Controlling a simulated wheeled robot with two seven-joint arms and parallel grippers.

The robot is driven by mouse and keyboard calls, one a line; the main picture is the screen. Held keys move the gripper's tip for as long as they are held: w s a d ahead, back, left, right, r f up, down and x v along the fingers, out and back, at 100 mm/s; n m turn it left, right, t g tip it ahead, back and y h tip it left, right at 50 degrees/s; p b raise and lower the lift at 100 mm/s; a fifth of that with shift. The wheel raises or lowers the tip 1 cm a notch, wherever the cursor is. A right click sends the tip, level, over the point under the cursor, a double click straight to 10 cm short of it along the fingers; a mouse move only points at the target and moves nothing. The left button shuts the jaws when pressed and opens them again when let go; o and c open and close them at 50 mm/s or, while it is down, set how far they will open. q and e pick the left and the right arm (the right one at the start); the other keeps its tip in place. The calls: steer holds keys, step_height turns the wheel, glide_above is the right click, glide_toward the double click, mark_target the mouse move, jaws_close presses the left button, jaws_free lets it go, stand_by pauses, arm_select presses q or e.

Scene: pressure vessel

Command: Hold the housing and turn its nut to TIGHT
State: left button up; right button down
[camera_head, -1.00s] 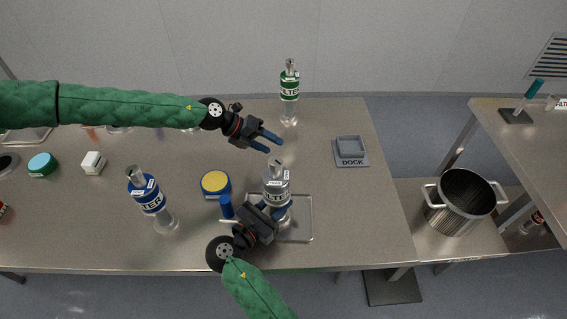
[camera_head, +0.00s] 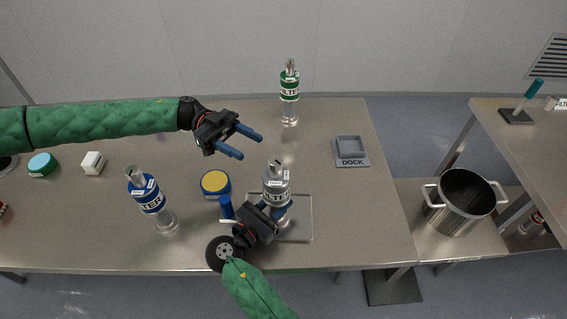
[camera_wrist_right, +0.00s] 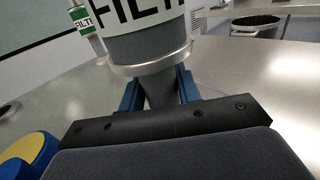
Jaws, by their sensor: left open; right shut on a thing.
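The grey filter housing (camera_head: 276,184) stands upright on a tray on the table, with a metal top piece (camera_head: 276,163) and a white label. My right gripper (camera_head: 279,213) is shut on its lower part; the right wrist view shows blue fingers on both sides of the grey neck (camera_wrist_right: 158,92) below the metal collar (camera_wrist_right: 150,62). My left gripper (camera_head: 241,145) is open and empty, above the table, up and left of the housing's top. I cannot read the nut's marks or tell its position.
A blue-labelled housing (camera_head: 149,195) stands at left, a green-labelled one (camera_head: 289,86) at the back. A yellow-lidded blue jar (camera_head: 215,184) is left of the grey housing. The tray (camera_head: 304,231) lies beneath it. The dock (camera_head: 351,150) is at right. A pot (camera_head: 461,201) stands right of the table.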

mark_target(282, 164)
arm_select(q)
steer(key=x, duration=1.1)
steer(key=shift+s+d, duration=0.1)
steer(key=shift+d, duration=0.15)
steer(key=shift+c, duration=0.2)
steer(key=c, duration=0.9)
